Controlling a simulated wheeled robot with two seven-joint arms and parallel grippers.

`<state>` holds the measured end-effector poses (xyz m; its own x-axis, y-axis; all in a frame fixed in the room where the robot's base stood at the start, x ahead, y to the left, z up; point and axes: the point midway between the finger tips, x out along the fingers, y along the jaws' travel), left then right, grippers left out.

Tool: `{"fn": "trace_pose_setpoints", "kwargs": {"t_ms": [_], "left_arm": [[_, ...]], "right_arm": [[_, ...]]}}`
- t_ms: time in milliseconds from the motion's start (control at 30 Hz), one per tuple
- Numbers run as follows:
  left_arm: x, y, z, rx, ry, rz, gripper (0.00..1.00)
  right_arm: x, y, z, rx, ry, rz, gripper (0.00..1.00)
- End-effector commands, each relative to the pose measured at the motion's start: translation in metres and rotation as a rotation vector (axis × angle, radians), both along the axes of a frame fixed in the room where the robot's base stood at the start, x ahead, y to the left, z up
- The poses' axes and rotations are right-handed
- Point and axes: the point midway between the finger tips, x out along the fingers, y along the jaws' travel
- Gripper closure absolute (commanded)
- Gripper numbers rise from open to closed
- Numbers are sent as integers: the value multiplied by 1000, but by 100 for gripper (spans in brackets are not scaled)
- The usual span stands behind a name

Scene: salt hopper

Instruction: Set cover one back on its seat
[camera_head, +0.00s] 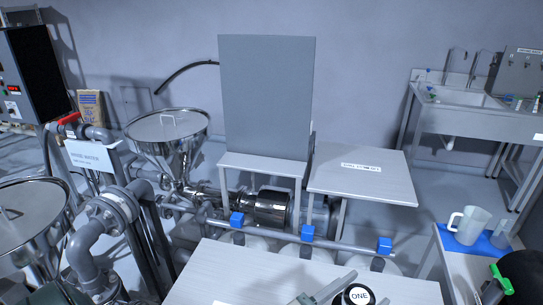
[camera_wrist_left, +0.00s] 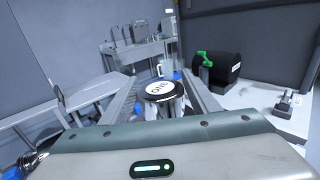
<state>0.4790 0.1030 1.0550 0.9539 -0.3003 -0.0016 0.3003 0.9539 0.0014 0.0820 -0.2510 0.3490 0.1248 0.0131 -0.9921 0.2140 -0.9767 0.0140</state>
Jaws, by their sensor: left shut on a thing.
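Cover one is a round black cap with a white label reading ONE (camera_head: 358,296). It shows at the bottom edge of the head view, partly cut off. My left gripper (camera_head: 331,291) is beside it, shut on it. In the left wrist view, cover one (camera_wrist_left: 160,89) sits between the two grey fingers of my left gripper (camera_wrist_left: 163,98), label facing up. What lies directly under the cover is mostly hidden by the fingers. I cannot make out the cover's seat for certain. My right gripper is not in view.
A pale table (camera_head: 230,283) lies below, with a blue-clamped pipe (camera_head: 270,236) behind it. A black drum with a green handle (camera_wrist_left: 222,66) and a small grey fitting (camera_wrist_left: 285,104) stand at right. A jug (camera_head: 467,226) stands on a blue mat.

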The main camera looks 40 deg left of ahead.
Motion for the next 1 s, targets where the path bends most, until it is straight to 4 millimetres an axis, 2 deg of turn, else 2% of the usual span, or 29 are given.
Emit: {"fn": "trace_pose_setpoints", "kwargs": {"t_ms": [100, 300, 500, 767, 933, 1000], "left_arm": [[-7, 37, 9, -2, 5, 116, 78], [-17, 83, 16, -1, 1, 253, 78], [-22, 101, 17, -2, -2, 305, 78], [-22, 101, 17, -2, -3, 307, 78], [-22, 101, 17, -2, -3, 306, 78], [-22, 101, 17, -2, -3, 305, 78]], "right_arm": [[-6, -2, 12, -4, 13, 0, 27], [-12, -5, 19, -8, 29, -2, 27], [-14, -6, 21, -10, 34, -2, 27], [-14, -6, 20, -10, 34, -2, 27], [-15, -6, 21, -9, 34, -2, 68], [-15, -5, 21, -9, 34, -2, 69]]}}
